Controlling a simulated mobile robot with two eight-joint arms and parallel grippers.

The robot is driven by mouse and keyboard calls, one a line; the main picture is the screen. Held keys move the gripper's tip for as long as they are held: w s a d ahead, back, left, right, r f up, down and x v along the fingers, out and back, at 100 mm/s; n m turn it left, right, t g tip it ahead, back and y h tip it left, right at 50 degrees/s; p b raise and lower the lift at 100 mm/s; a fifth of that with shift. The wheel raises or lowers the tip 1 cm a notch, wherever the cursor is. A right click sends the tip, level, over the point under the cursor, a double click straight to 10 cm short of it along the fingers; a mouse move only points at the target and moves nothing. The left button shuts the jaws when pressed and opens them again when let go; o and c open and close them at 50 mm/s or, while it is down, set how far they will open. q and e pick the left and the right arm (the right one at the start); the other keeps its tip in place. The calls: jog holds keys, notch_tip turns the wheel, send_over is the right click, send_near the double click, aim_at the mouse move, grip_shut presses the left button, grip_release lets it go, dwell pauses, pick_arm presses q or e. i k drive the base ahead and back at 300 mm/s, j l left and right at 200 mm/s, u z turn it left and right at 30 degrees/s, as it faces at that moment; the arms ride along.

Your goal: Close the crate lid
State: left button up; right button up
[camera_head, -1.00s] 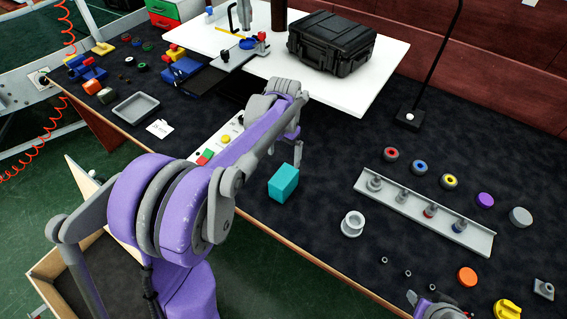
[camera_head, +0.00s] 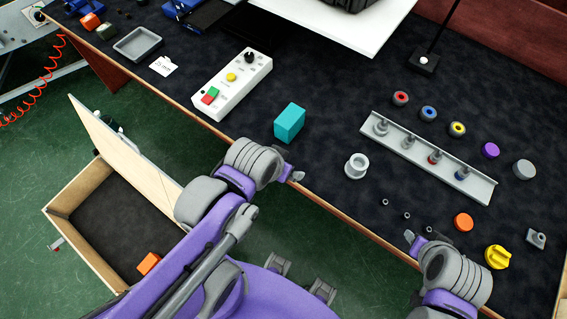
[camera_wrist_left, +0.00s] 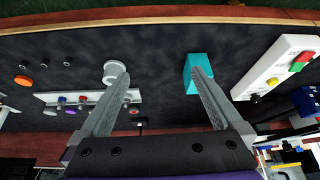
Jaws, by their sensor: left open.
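The wooden crate (camera_head: 95,262) stands on the floor at the lower left of the head view, with a dark inside. Its pale lid (camera_head: 125,155) stands up, open, along the crate's side nearest the table. An orange block (camera_head: 148,263) lies inside. My left gripper (camera_head: 296,177) is at the table's front edge, to the right of the crate and apart from the lid. In the left wrist view the left gripper (camera_wrist_left: 158,78) has its two fingers spread with nothing between them. My right gripper (camera_head: 410,238) is at the table edge on the right; its fingers are mostly hidden.
A teal block (camera_head: 289,122) and a white button box (camera_head: 232,84) sit on the dark table near the left arm. A grey rail with pegs (camera_head: 430,160) is at the right. My left arm covers part of the crate's right side.

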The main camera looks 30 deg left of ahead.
aim_at(156, 184)
jog(key=u, duration=2.7)
jog(key=i+j+u, duration=0.15)
jog(key=j, duration=0.1)
